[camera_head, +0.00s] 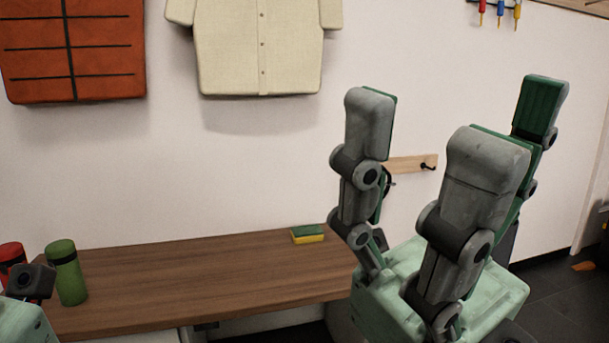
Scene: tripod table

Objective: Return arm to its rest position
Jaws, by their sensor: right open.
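My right gripper (450,125) is large in the right half of the view. Its grey and green fingers point up and stand wide apart, with nothing between them. Its pale green palm is at the bottom right, in front of the table's right end. Only a small part of my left gripper (28,285) shows at the bottom left corner, a dark grey joint and a pale green body. It is in front of the red and green cylinders. Its fingertips are out of frame, so its opening cannot be told.
A brown wooden table (200,275) runs along the wall. A green cylinder (67,272) and a red cylinder (11,256) stand at its left end. A green and yellow sponge (307,234) lies near its right back edge. The table's middle is clear. A wooden hook rail (408,164) is behind my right gripper.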

